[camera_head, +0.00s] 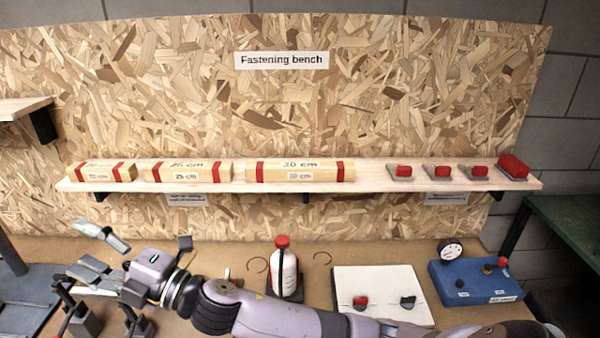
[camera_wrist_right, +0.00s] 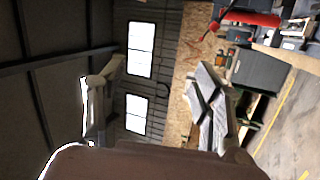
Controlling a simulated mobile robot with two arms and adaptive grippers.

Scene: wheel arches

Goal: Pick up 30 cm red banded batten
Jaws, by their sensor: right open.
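The 30 cm batten (camera_head: 272,174) is a pale wooden bar with a red band near each end and "30 cm" labels. It lies lengthwise on the wooden shelf (camera_head: 375,183), right of two shorter banded battens. My right gripper (camera_head: 82,249) is at the lower left of the head view, below and left of the shelf, well apart from the batten. Its fingers are spread. The right wrist view shows them (camera_wrist_right: 155,90) apart with nothing between, facing distant windows; the batten is not seen there. My left gripper is not identifiable.
The 25 cm batten (camera_head: 190,174) and a shorter batten (camera_head: 101,173) share the shelf with several red-topped pieces (camera_head: 403,172). Below are a red-capped bottle (camera_head: 284,272), a white board (camera_head: 385,282) and a blue box (camera_head: 475,283). A chipboard wall (camera_head: 300,105) stands behind.

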